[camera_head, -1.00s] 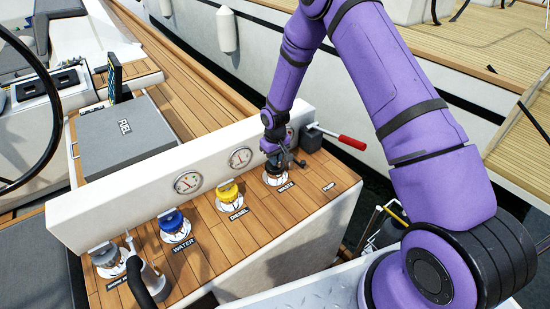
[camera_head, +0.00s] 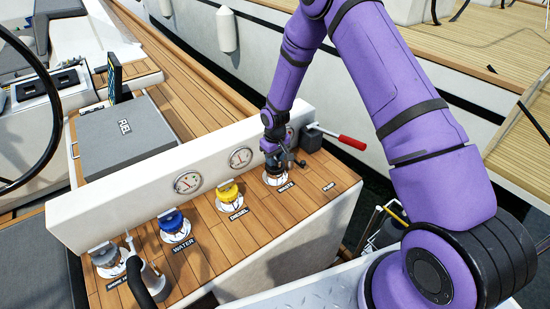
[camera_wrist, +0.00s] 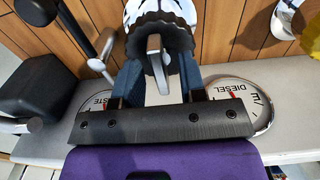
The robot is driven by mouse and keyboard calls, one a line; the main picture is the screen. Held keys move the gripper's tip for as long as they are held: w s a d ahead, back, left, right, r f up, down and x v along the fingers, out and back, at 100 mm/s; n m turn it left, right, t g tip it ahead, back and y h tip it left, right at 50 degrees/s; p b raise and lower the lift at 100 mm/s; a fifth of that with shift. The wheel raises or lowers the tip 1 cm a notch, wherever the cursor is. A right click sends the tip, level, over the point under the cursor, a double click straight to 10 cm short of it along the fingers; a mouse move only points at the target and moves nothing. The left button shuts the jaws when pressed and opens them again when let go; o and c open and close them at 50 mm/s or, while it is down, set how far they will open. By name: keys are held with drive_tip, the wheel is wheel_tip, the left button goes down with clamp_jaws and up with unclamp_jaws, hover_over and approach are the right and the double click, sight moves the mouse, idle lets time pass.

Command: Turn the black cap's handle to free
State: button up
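The black cap (camera_head: 277,170) sits on the deck filler marked WASTE, at the far right of the row of caps. In the wrist view the black cap (camera_wrist: 161,22) shows a ribbed edge and a raised metal-grey handle (camera_wrist: 155,62). My gripper (camera_head: 272,149) is down at this cap and partly covers it in the head view. In the wrist view its two blue fingers (camera_wrist: 159,78) stand on either side of the handle, with a visible gap between them. The gripper looks open around the handle. Contact with the handle cannot be told.
A yellow cap (camera_head: 229,192), a blue cap (camera_head: 172,221) and a grey cap (camera_head: 104,254) stand to the left. A white wall with gauges (camera_head: 187,182) runs behind. A red-handled lever (camera_head: 350,142) and a black-gripped handle (camera_head: 153,280) stick up at the two ends.

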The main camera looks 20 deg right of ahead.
wheel_tip(320, 180, up, 11)
drive_tip(key=shift+f, duration=0.15)
idle(0.6)
drive_tip(key=s+d+r+m+t, duration=0.15)
drive_tip(key=s+r, duration=0.35)
drive_tip(key=r, duration=0.5)
drive_tip(key=s+d+r, duration=0.2)
drive_tip(key=s+r, duration=0.2)
drive_tip(key=r, duration=0.5)
drive_tip(key=s+d+r+m+t, duration=0.1)
drive_tip(key=s+r, duration=0.4)
drive_tip(key=r, duration=0.5)
drive_tip(key=s+d+r+t, duration=0.1)
drive_tip(key=s+r, duration=0.3)
drive_tip(key=s, duration=0.8)
drive_tip(key=s+d+r+m+t, duration=0.1)
drive_tip(key=s+r, duration=0.2)
drive_tip(key=s, duration=0.8)
drive_tip(key=shift+s+d+r+t, duration=0.2)
drive_tip(key=shift+s+r+t, duration=0.15)
drive_tip(key=shift+r, duration=0.05)
